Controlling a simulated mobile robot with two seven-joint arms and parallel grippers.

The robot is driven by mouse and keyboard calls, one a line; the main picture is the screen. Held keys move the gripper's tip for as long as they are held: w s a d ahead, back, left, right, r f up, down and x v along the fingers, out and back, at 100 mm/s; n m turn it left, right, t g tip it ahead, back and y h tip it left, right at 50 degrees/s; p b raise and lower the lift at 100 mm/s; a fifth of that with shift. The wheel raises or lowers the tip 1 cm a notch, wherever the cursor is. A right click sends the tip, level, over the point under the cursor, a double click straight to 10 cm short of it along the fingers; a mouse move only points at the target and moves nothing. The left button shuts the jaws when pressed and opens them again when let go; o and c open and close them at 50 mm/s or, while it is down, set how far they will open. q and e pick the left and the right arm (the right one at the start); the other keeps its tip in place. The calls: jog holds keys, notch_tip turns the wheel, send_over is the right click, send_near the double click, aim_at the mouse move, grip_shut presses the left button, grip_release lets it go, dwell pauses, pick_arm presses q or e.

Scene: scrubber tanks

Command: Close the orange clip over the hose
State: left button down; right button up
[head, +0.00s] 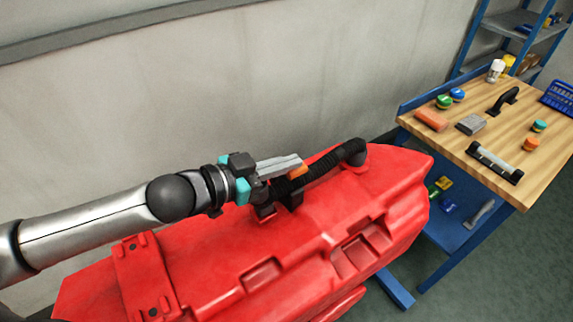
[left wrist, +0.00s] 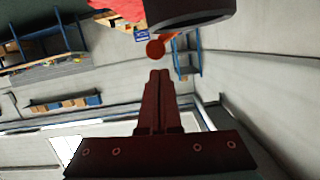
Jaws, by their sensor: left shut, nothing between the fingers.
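The red tank (head: 215,255) lies across the middle of the head view, with a black ribbed hose (head: 325,166) along its top. The small orange clip (head: 298,172) shows at the hose, partly hidden by my left gripper (head: 299,162). The left gripper's fingers are together and empty, right above the hose and beside the clip. In the left wrist view the shut fingers (left wrist: 160,75) point at an orange rounded piece (left wrist: 155,48), probably the clip, below the dark hose (left wrist: 190,12). Whether they touch, and how far the clip is closed, I cannot tell. My right gripper is out of view.
A wooden-topped workbench (head: 545,165) with several tools and small items stands right of the tank. A blue shelf (head: 515,22) stands behind it. A plain grey wall (head: 250,90) runs behind the tank. Dark brackets (head: 290,197) stand under the hose near my gripper.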

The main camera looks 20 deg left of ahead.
pick_arm(q)
jog(key=shift+f, duration=0.3)
jog(key=shift+s+d+f+m, duration=0.2)
jog(key=shift+d+m, duration=0.05)
jog(key=shift+m, duration=0.05)
jog(key=shift+d+f, duration=0.1)
jog(key=shift+f, duration=0.05)
jog(key=shift+s+d+f+m+y+p, duration=0.2)
jog(key=shift+m+y+p, duration=0.1)
jog(key=shift+m+y, duration=0.1)
jog(key=shift+s+d+f+m+t+y, duration=0.1)
jog(key=shift+s+d+f+m+t, duration=0.15)
jog(key=shift+f+m, duration=0.3)
jog(key=shift+s+d+f+m+t+y, duration=0.1)
jog(key=shift+s+d+f+m+t, duration=0.15)
jog(key=shift+f+m, duration=0.35)
jog(key=shift+s+d+f+m+t+y, duration=0.1)
jog(key=shift+s+d+f+m+t, duration=0.15)
jog(key=shift+f+m, duration=0.3)
jog(key=shift+w, duration=0.1)
